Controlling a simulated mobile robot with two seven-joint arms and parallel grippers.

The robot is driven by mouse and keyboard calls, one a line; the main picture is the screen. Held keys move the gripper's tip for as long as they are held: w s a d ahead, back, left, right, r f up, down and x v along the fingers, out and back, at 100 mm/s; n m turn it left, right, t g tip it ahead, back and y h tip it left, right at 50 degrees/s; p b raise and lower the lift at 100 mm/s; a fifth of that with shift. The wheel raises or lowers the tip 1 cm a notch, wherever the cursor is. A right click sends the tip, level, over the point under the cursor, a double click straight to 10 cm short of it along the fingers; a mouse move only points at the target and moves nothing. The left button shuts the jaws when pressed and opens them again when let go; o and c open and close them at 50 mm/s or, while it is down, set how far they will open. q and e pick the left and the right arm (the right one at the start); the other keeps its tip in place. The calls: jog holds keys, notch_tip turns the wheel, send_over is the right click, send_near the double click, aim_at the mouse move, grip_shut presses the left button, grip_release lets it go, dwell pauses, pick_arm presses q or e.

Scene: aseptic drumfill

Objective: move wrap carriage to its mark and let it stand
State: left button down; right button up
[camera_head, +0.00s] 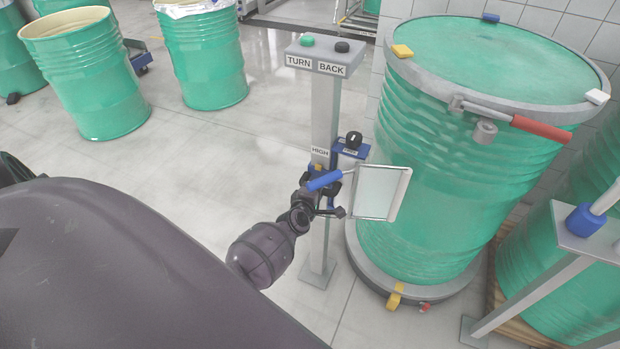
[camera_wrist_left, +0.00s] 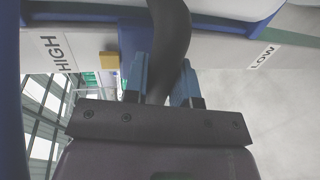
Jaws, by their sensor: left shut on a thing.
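The wrap carriage (camera_head: 350,151) is a blue bracket with a dark knob on top, on a grey post beside the large green drum. A pale framed panel (camera_head: 378,192) stands at its right. In the left wrist view, its blue body (camera_wrist_left: 130,14) crosses the top. My left gripper (camera_wrist_left: 162,84) is shut on a dark curved handle (camera_wrist_left: 170,40) in front of it. In the head view this gripper (camera_head: 331,195) is partly hidden by a blue bar (camera_head: 324,181). The HIGH label (camera_head: 319,152) is on the post, with a yellow block (camera_wrist_left: 109,64) beside it in the wrist view. A LOW label (camera_wrist_left: 262,58) lies opposite.
The green drum (camera_head: 440,150) stands right of the post, with a clamp ring and red lever (camera_head: 541,128). A TURN/BACK button box (camera_head: 325,58) tops the post. A grey stand (camera_head: 590,243) is at far right.

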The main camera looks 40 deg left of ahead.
aim_at(323, 171)
pick_arm(q)
notch_tip(323, 171, up, 2)
jog(key=shift+w+r+p, duration=0.15)
jog(key=shift+p, duration=0.2)
jog(key=shift+r+p, duration=0.75)
jog(key=shift+r, duration=0.05)
pick_arm(e)
jog(key=shift+s+d+r, duration=0.2)
jog(key=shift+s+r, duration=0.2)
jog(key=shift+s, duration=0.4)
